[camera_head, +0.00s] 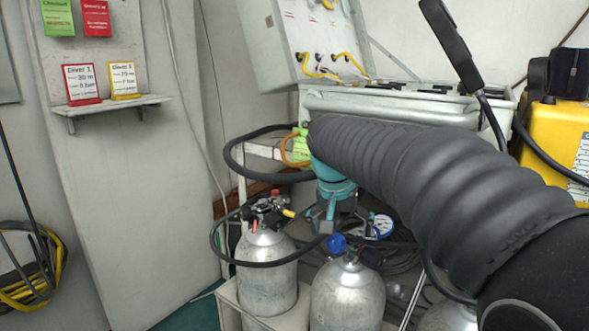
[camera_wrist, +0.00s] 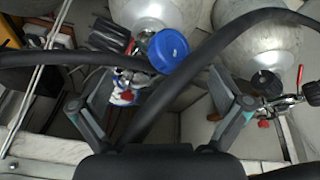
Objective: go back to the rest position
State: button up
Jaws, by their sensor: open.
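My gripper (camera_head: 328,222) hangs from my arm's teal wrist, above and between the two front silver cylinders. In the wrist view my gripper (camera_wrist: 160,90) is open, its grey fingers spread wide. A black hose crosses the gap between the fingers; I cannot tell whether it touches them. A blue round knob (camera_wrist: 168,51) lies just beyond the fingers; the blue knob also shows in the head view (camera_head: 336,243) on the front cylinder (camera_head: 347,297). No object is visibly held. My sleeved arm hides part of the panel area.
The left cylinder (camera_head: 266,272) carries a valve with red and black parts (camera_head: 268,210). A pressure gauge (camera_head: 381,226) and coiled hoses lie behind. A white panel case (camera_head: 300,45) stands at the back, a yellow case (camera_head: 556,140) at right. A shelf (camera_head: 118,104) holds two cards.

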jog(key=s+d+f+n+t, duration=0.1)
jog(key=s+d+f, duration=0.1)
jog(key=s, duration=0.6)
jog(key=s+d+f+n+y, duration=0.1)
jog(key=s+f, duration=0.3)
jog(key=s, duration=0.5)
jog(key=s+d+f+n+t+y, duration=0.1)
jog(key=s+d+f, duration=0.1)
jog(key=s, duration=0.6)
jog(key=shift+s+d+f+t, duration=0.3)
jog(key=shift+s+d+f, duration=0.05)
jog(key=shift+f, duration=0.1)
